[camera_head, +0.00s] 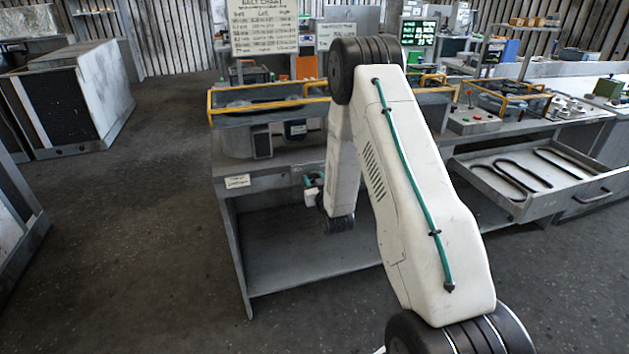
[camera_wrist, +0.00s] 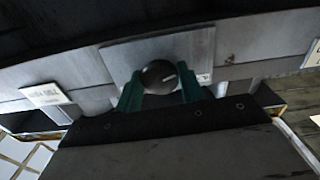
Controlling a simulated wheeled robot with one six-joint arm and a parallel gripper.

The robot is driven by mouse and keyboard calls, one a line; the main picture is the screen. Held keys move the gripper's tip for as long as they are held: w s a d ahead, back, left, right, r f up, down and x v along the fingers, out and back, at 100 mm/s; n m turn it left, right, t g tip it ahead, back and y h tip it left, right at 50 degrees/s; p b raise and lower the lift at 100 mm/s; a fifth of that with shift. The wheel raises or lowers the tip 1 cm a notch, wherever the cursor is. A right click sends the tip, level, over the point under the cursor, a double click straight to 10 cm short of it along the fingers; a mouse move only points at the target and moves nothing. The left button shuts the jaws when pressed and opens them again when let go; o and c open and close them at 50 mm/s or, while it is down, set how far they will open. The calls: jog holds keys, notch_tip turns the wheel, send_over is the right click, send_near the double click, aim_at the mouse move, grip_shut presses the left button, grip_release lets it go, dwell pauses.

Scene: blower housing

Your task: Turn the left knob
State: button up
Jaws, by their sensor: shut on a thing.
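A round dark knob (camera_wrist: 159,76) with a pale mark sits on a grey plate in the wrist view. My gripper (camera_wrist: 160,88) has its two green fingers on either side of the knob and is shut on it. In the head view my gripper (camera_head: 311,186) is small at the workbench's front, partly behind my own arm. The knob cannot be made out there. Only one knob shows in the wrist view.
The grey workbench (camera_head: 245,183) has a label (camera_head: 237,181) on its front and an open shelf below. An open drawer (camera_head: 540,205) with dark bent rods juts out at the right. A control box with buttons (camera_head: 474,119) stands on top.

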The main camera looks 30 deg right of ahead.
jog(key=m, duration=0.4)
jog(key=shift+m, duration=0.4)
dwell(0.4)
jog(key=o, duration=1)
jog(key=shift+c, duration=0.2)
jog(key=v, duration=0.7)
jog(key=shift+s, duration=0.4)
jog(key=shift+a+r, duration=0.1)
